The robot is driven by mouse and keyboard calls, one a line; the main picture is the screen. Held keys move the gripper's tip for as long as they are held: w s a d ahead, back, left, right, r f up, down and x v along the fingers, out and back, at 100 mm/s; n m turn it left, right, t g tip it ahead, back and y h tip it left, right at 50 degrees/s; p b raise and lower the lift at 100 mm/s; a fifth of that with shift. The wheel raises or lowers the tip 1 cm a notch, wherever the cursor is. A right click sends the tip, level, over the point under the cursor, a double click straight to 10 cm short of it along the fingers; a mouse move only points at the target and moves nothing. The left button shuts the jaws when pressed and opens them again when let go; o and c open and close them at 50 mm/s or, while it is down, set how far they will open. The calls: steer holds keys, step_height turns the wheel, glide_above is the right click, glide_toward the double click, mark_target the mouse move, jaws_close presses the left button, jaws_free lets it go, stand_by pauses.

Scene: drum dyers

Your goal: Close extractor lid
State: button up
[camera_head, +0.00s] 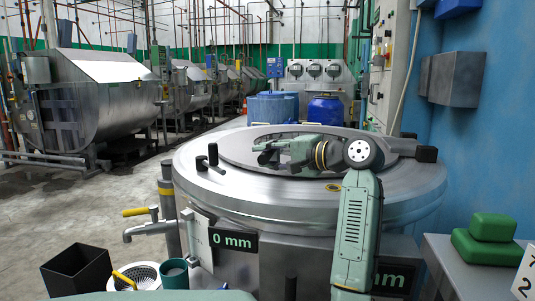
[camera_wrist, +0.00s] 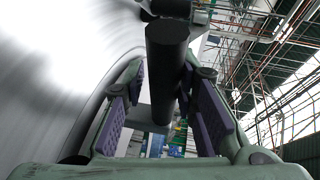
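The extractor (camera_head: 240,205) is a large round steel machine with a wide flat rim, at the centre right of the head view. A round recess or lid area lies inside the rim; my arm partly covers it, and I cannot tell exactly how the lid sits. My gripper (camera_head: 264,150) is above this area, pointing left. In the wrist view my gripper (camera_wrist: 163,100) has its purple-padded fingers apart, with a black cylindrical handle (camera_wrist: 167,55) between them. No firm grip on the handle is visible. A pale curved metal surface (camera_wrist: 50,70) fills the left of the wrist view.
Black pegs (camera_head: 213,155) stand on the rim's left, and a black block (camera_head: 427,154) is at its right. A tap (camera_head: 145,230) and a black bin (camera_head: 77,273) stand front left. Green boxes (camera_head: 484,247) lie on a table at right. Steel drums (camera_head: 95,100) line the left.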

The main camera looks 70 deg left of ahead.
steer(key=o, duration=0.4)
steer(key=shift+f, duration=0.45)
steer(key=shift+r, duration=0.1)
steer(key=v, duration=0.7)
steer(key=shift+w+d, duration=0.1)
steer(key=shift+r, duration=0.1)
